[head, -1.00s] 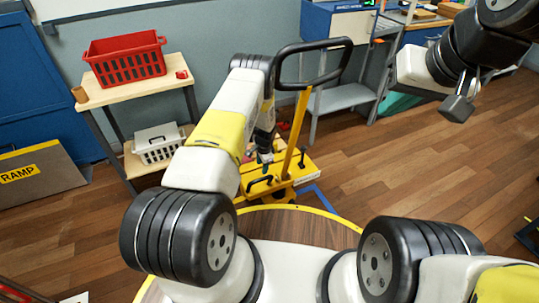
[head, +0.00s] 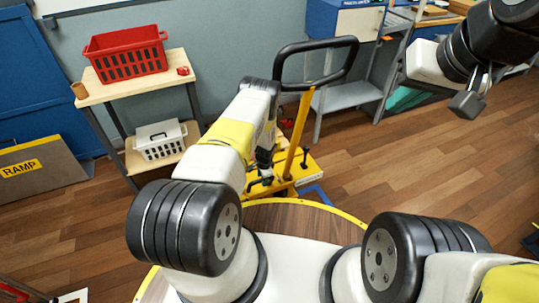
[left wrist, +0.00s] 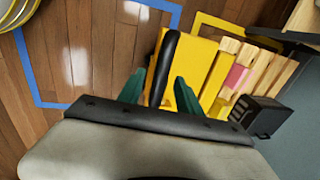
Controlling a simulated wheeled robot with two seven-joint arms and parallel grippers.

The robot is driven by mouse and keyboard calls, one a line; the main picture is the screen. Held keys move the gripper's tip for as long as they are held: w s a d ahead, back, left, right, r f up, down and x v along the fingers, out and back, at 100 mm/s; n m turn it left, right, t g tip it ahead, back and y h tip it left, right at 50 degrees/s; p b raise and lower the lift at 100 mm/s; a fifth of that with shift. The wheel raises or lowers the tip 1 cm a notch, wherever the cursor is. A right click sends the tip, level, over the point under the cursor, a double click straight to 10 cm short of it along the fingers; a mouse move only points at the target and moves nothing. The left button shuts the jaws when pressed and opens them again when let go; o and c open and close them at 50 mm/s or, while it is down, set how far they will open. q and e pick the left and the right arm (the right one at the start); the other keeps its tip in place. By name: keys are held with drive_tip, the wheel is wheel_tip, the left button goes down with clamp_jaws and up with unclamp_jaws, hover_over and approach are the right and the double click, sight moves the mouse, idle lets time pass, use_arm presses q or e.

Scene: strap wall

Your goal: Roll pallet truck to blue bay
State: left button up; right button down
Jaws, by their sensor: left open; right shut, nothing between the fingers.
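The yellow pallet truck (head: 312,172) stands on the floor beyond my base, with a yellow post and a large black loop handle (head: 347,62). My left gripper (head: 264,172) is low over the truck's near left side, partly hidden by my arm. In the left wrist view its green fingers (left wrist: 158,92) are open on either side of a black bar (left wrist: 167,55) on the truck; contact cannot be told. The blue bay, a blue tape outline (left wrist: 22,50), lies beside the truck; part also shows in the head view (head: 318,192). My right gripper (head: 476,92) is raised at the upper right, shut and empty.
A yellow tape outline (left wrist: 205,18) and wooden slats with a pink piece (left wrist: 237,76) lie beside the truck. A shelf (head: 110,92) with a red basket (head: 125,55) and white basket (head: 160,140) stands left. A ramp board (head: 50,172) leans further left. Floor at right is open.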

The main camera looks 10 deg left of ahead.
use_arm(q)
clamp_jaws()
idle(1.3)
